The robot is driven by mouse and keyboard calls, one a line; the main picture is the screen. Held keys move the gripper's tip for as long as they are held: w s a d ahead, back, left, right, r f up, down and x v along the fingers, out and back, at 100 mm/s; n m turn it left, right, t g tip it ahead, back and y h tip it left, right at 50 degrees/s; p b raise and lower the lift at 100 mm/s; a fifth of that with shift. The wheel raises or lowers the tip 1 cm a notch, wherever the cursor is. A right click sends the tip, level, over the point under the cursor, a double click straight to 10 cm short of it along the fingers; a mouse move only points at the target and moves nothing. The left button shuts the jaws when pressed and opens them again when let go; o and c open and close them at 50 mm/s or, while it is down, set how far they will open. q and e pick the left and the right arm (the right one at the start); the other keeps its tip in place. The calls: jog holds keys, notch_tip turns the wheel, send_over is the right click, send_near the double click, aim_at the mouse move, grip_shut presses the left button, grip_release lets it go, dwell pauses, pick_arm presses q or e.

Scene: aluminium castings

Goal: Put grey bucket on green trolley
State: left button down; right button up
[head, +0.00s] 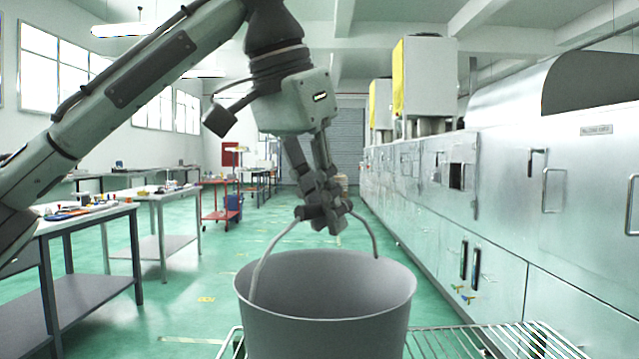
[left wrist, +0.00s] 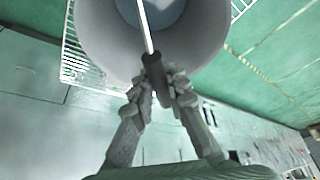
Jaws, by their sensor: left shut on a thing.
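The grey bucket (head: 325,310) is upright at the bottom centre of the head view, with its handle (head: 262,262) raised. My left gripper (head: 325,213) is above the bucket, shut on the top of the handle. In the left wrist view the gripper (left wrist: 158,92) closes around the handle, and the bucket (left wrist: 95,35) shows beyond it. A wire rack (head: 470,342) lies below and beside the bucket; I cannot tell whether the bucket touches it. No green trolley can be made out. My right gripper is not in view.
A long row of metal cabinets (head: 470,190) runs along the right. Workbenches (head: 85,225) stand at the left, with a red cart (head: 220,205) farther back. The green floor (head: 215,275) between them is mostly clear.

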pick_arm(q)
jog(key=shift+f, duration=0.55)
jog(key=shift+f, duration=0.1)
jog(key=c, duration=1.5)
grip_release()
jog(key=shift+f, duration=0.1)
jog(key=v, duration=1.2)
